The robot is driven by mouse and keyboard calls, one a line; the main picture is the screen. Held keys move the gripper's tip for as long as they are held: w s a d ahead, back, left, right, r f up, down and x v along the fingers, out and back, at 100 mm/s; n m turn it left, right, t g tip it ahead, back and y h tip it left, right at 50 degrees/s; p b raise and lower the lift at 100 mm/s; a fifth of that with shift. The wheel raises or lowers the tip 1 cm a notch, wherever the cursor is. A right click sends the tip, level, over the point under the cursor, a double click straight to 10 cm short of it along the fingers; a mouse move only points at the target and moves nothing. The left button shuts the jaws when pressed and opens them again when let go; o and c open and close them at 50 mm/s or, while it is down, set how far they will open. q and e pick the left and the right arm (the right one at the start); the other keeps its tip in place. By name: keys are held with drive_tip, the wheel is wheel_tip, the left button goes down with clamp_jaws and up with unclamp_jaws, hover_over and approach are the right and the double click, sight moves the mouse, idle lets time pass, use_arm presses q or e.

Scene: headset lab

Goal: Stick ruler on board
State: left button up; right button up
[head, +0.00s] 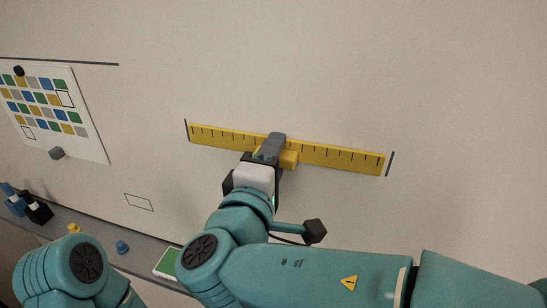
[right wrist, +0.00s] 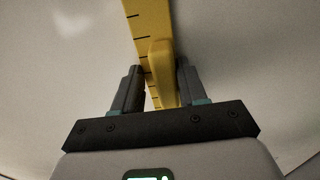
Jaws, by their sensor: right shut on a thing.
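A yellow ruler (head: 335,157) with black tick marks lies along the white board (head: 330,70), tilted slightly down to the right. It sits between two short dark marks on the board, one at each end. My right gripper (head: 270,150) is shut on the ruler's raised yellow grip near its middle. In the right wrist view the ruler (right wrist: 147,20) runs up from between the two fingers (right wrist: 160,90), against the pale board. I cannot tell whether the ruler touches the board. My left gripper is not in view.
The board's upper right is clear.

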drive_tip(key=o, duration=1.6)
drive_tip(key=b+v, duration=0.3)
drive_tip(key=v, duration=0.5)
idle(0.3)
